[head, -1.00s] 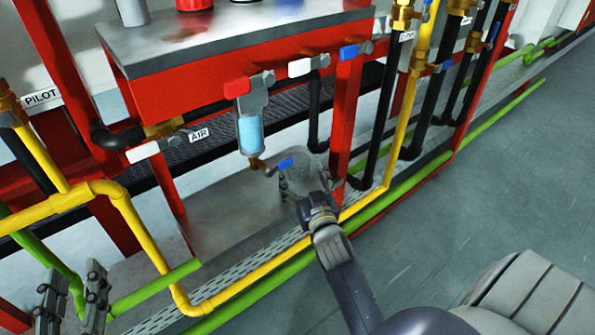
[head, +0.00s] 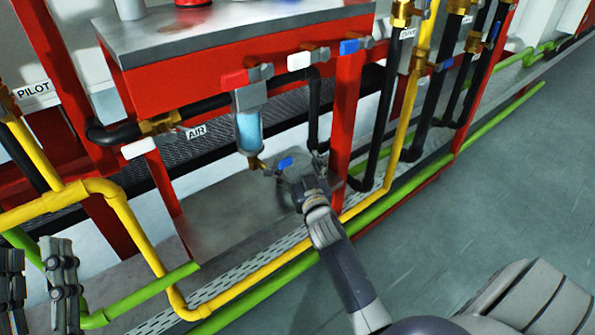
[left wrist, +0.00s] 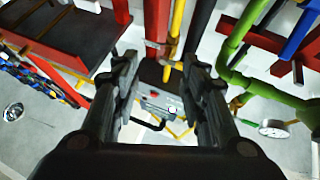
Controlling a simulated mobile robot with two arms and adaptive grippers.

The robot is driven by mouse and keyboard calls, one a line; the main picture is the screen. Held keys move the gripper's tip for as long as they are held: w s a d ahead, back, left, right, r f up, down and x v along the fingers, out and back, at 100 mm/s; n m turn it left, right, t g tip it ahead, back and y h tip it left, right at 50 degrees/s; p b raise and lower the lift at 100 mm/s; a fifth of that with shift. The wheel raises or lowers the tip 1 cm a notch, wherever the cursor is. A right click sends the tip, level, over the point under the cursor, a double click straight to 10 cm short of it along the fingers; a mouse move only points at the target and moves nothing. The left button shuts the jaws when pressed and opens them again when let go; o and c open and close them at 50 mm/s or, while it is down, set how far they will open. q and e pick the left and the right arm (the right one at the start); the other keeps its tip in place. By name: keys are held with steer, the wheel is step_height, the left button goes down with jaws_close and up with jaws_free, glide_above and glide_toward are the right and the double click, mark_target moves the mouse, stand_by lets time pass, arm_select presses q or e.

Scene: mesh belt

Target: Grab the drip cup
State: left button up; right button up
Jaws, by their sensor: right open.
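A filter with a clear blue bowl (head: 249,132) and red top hangs from the black air pipe in the head view. A small drain valve with a blue handle (head: 286,162) is under it. My right gripper (head: 296,168) is open just below and right of that valve. A grey rounded shape shows at its fingers; I cannot tell whether it is the drip cup or part of the gripper. My left gripper (head: 38,275) is at the lower left, with its fingers apart; it also shows in the left wrist view (left wrist: 160,62) with nothing between them.
A red-framed bench with a grey top (head: 220,38) stands behind. Yellow pipes (head: 255,279) and green pipes (head: 265,291) run low along the front. Black pipes (head: 377,118) rise at the right. The grey floor (head: 480,180) on the right is open.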

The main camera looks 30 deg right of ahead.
steer(key=shift+c, duration=0.6)
steer(key=c, duration=0.9)
steer(key=shift+c, duration=0.2)
steer(key=shift+r, duration=0.15)
